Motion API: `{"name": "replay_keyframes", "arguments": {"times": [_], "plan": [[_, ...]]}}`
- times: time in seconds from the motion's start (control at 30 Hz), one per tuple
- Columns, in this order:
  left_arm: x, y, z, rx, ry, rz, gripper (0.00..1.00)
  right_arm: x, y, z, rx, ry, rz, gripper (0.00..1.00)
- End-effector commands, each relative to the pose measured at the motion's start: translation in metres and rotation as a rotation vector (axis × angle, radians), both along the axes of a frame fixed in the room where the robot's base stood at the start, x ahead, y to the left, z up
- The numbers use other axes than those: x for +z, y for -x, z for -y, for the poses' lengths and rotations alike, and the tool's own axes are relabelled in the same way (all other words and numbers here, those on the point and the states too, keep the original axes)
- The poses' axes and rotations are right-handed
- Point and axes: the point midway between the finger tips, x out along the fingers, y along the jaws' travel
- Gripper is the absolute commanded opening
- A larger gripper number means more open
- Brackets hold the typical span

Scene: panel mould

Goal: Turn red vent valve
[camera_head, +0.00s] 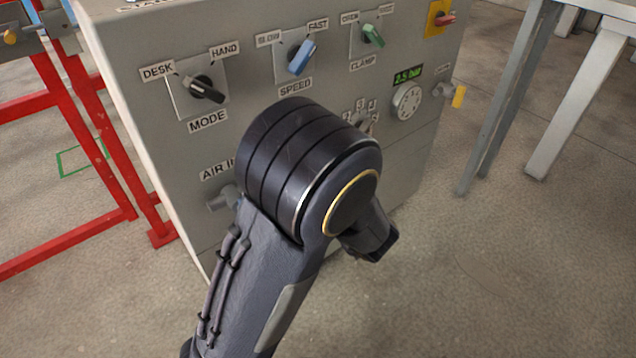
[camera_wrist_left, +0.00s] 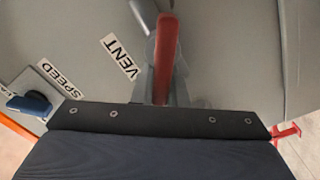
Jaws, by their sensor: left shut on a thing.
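The red vent valve handle (camera_wrist_left: 166,45) shows in the left wrist view as a long red lever on the grey panel, beside the VENT label (camera_wrist_left: 122,56). My left gripper (camera_wrist_left: 164,82) has its grey fingers around the lower part of the lever and is shut on it. In the head view my left arm covers the valve and the gripper, so neither can be made out there. My right gripper is in neither view.
The grey panel (camera_head: 130,75) carries a black MODE knob (camera_head: 206,91), a blue SPEED knob (camera_head: 302,57), a green CLAMP knob (camera_head: 374,37) and a white dial (camera_head: 408,100). A red frame (camera_head: 95,125) stands at left.

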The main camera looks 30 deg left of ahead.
Motion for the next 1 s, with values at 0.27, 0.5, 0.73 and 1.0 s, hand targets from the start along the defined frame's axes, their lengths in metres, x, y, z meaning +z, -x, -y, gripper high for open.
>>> {"name": "replay_keyframes", "arguments": {"times": [0.27,0.5,0.73,1.0], "plan": [[-0.010,0.003,0.000,-0.002,0.094,0.220,0.00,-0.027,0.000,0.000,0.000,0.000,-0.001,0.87],[-0.008,0.003,0.000,-0.003,0.101,0.235,0.00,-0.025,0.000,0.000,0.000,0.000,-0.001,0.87],[-0.013,0.004,-0.001,-0.001,0.164,0.388,0.00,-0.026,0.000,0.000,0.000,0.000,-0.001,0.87],[-0.017,0.005,-0.001,-0.001,0.225,0.534,0.00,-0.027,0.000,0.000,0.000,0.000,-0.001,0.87]]}}
